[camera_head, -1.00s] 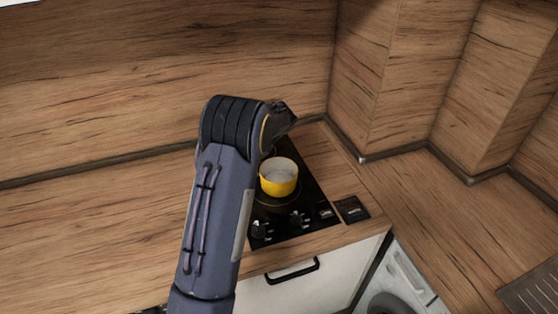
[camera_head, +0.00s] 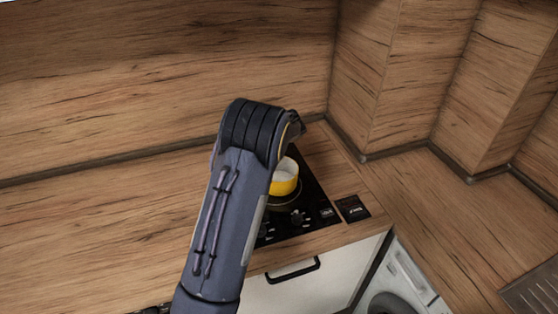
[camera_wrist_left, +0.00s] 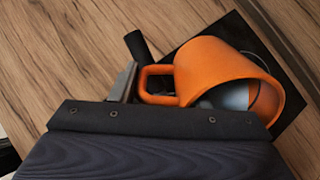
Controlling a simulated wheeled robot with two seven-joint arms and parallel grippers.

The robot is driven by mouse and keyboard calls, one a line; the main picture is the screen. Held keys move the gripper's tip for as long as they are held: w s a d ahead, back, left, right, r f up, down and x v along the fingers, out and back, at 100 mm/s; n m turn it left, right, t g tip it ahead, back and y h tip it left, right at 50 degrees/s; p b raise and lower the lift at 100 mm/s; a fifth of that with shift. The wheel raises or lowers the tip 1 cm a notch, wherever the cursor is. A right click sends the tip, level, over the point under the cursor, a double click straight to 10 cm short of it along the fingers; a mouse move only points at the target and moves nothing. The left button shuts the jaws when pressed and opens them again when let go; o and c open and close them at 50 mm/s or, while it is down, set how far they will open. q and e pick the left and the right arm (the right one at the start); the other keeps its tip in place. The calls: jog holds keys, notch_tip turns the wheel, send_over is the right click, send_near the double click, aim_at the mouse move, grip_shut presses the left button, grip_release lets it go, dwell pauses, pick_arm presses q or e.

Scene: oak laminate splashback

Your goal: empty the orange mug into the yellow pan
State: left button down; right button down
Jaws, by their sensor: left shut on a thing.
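The yellow pan (camera_head: 285,187) stands on the black hob in the head view, with its left side hidden behind my left arm. The orange mug (camera_wrist_left: 216,72) shows large in the left wrist view, tilted on its side with its mouth toward the lower right. A grey, rounded thing (camera_wrist_left: 232,97) shows inside the mouth. My left gripper (camera_wrist_left: 130,83) is shut on the mug at its handle side; its fingers are only partly visible. In the head view, the mug and left fingers are hidden behind my arm. My right gripper is in neither view.
The black hob (camera_head: 318,197) has knobs along its front edge. Wooden splashback walls (camera_head: 170,70) rise behind it and meet in a corner. A white washing machine (camera_head: 397,285) is below right. Bare wooden worktop (camera_head: 425,200) lies right of the hob.

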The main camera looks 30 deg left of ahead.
pick_arm(q)
jog(key=shift+d, duration=0.1)
jog(key=shift+f+b, duration=0.1)
jog(key=shift+b, duration=0.2)
jog(key=shift+y, duration=0.3)
jog(key=shift+r+y+b, duration=0.65)
jog(key=shift+y+b, duration=0.45)
jog(key=shift+b, duration=0.55)
jog(key=shift+w+d+r+g+y+b, duration=0.1)
jog(key=shift+d+r+g+y+b, duration=0.2)
jog(key=shift+y+b, duration=0.55)
jog(key=shift+a+r+g+y+b, duration=0.1)
jog(key=shift+r+y+b, duration=0.3)
jog(key=shift+b, duration=0.75)
jog(key=shift+w+d+r+y+p, duration=0.1)
jog(key=shift+d+r+y+p, duration=0.1)
jog(key=shift+d+y, duration=0.3)
jog(key=shift+w+d+r+y+p, duration=0.1)
jog(key=shift+d+r+y+p, duration=0.05)
jog(key=shift+d+y, duration=0.35)
dwell(0.4)
jog(key=shift+d+r+g+y, duration=0.15)
jog(key=shift+d+r+y, duration=0.1)
jog(key=shift+y, duration=0.35)
jog(key=shift+d+r+g+y, duration=0.15)
jog(key=shift+r+y, duration=0.05)
jog(key=shift+y, duration=0.35)
dwell(0.8)
